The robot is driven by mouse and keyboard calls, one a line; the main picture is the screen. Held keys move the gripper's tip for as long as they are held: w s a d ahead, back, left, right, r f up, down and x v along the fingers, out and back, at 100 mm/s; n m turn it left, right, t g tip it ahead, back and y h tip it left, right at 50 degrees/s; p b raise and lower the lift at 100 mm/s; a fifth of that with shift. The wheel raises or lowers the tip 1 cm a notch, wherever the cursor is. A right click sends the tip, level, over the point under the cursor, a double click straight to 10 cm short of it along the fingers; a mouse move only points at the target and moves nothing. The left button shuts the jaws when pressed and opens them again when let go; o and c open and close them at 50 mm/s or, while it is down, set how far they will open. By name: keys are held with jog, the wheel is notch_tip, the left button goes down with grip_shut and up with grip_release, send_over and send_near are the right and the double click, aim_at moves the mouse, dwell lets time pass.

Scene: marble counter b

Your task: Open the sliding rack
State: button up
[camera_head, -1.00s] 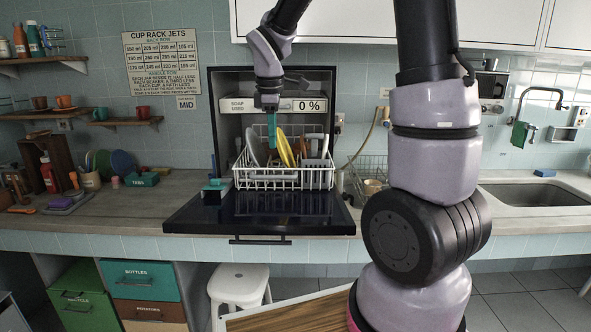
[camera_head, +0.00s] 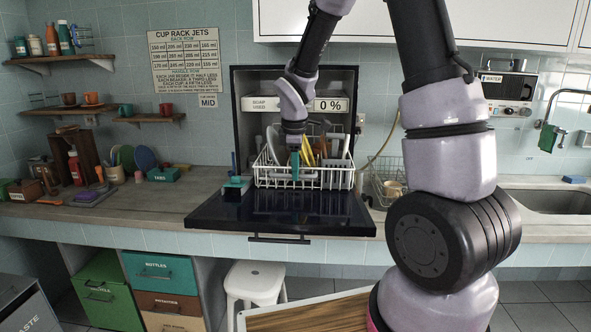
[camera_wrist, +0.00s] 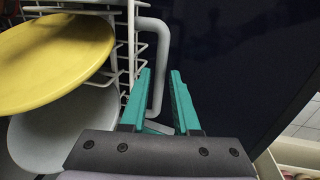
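The sliding rack (camera_head: 333,181) is a white wire basket inside the open dishwasher, holding several plates. Its wire side also shows in the wrist view (camera_wrist: 123,43), next to a yellow plate (camera_wrist: 50,55). A grey bar handle (camera_wrist: 160,60) stands out from the rack's front. My gripper (camera_head: 295,172) is down at the front of the rack. In the wrist view my gripper's teal fingers (camera_wrist: 161,85) are apart, one on each side of the handle bar, with gaps showing. I cannot tell whether either finger touches it.
The dishwasher's dark door (camera_head: 280,208) lies folded down in front of the rack, with clear room on it. A teal item (camera_head: 237,184) stands left of the rack. A wire dish rack with a mug (camera_head: 394,188) stands to the right. A white stool (camera_head: 255,282) is below.

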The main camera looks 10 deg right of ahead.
grip_shut()
dwell(1.4)
